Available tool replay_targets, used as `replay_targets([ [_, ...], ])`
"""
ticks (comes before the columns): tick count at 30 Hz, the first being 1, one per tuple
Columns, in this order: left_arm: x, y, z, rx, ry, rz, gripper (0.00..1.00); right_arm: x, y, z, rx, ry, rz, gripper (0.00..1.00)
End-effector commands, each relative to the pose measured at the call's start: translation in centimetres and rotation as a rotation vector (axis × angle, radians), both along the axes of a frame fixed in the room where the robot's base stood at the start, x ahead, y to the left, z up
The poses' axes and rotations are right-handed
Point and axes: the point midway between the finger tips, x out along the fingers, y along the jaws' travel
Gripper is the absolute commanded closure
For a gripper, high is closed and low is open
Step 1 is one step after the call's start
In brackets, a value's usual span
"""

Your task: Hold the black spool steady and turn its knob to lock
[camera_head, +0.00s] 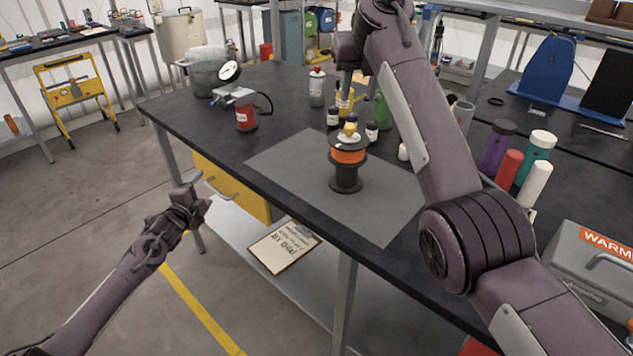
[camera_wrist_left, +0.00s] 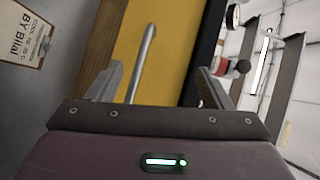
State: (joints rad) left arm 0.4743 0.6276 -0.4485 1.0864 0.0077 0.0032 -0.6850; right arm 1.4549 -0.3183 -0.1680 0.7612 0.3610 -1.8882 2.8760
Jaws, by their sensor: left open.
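The black spool (camera_head: 345,182) stands upright on a grey mat (camera_head: 290,165) on the workbench. It has an orange band (camera_head: 348,156) around its upper part and a yellow knob (camera_head: 349,130) on top. My left gripper (camera_head: 200,196) is open and empty, off the bench's near left side by the yellow drawer, well away from the spool. In the left wrist view its fingers (camera_wrist_left: 160,82) are spread, with the drawer handle (camera_wrist_left: 143,58) seen between them. My right gripper (camera_head: 345,82) points down above and behind the spool, apart from it; its jaws are too small to read.
Small bottles (camera_head: 333,116) stand close behind the spool. A red can (camera_head: 246,116) and a gauge (camera_head: 229,72) are at the bench's left. Tall containers (camera_head: 508,168) and a grey warning box (camera_head: 590,265) are at right. The mat's front is clear.

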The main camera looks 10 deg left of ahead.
Motion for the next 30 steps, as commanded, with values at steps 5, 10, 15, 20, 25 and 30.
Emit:
replay_targets([
  [5, 2.6, -0.6, 11.0, 0.195, -0.176, -0.076, 0.26, 0.0, 0.0, 0.0, 0.000, 0.000, 0.000, 0.64],
  [10, 3.4, -3.9, 20.5, 0.448, -0.346, -0.165, 0.26, 0.0, 0.0, 0.0, 0.000, 0.000, 0.000, 0.64],
  [15, 2.6, -12.9, 23.2, 0.788, -0.482, -0.308, 0.26, 0.0, 0.0, 0.0, 0.000, 0.000, 0.000, 0.64],
  [20, 0.6, -21.0, 20.6, 1.051, -0.569, -0.435, 0.26, 0.0, 0.0, 0.0, 0.000, 0.000, 0.000, 0.64],
  [25, -2.6, -27.4, 16.9, 1.300, -0.669, -0.552, 0.26, 0.0, 0.0, 0.0, 0.000, 0.000, 0.000, 0.64],
  [30, -5.5, -31.0, 13.8, 1.473, -0.749, -0.632, 0.26, 0.0, 0.0, 0.0, 0.000, 0.000, 0.000, 0.64],
])
